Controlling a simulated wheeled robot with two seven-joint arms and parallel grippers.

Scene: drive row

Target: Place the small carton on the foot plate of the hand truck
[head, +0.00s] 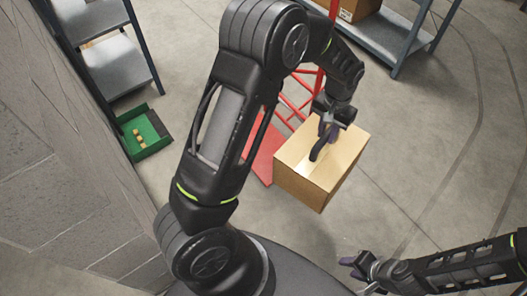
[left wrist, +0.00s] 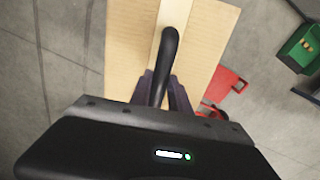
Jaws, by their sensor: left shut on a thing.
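The small carton (head: 306,181) is a tan cardboard box with a pale tape strip and a black handle on top. My left gripper (head: 328,135) is shut on the carton's black handle, above its top. The carton also shows in the left wrist view (left wrist: 205,45), under the gripper (left wrist: 160,95). The red hand truck (head: 265,150) stands behind the carton; its red foot plate is partly hidden by my left arm and the carton. Red parts of the hand truck also show in the left wrist view (left wrist: 228,85). My right gripper (head: 357,270) is at the lower right, away from the carton, with fingers small and unclear.
A green bin (head: 146,134) with small orange-brown pieces sits on the floor by the grey wall (head: 50,140). A metal shelf (head: 112,62) stands at upper left, another shelf (head: 385,38) with a box (head: 357,8) at upper right. The floor right of the carton is clear.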

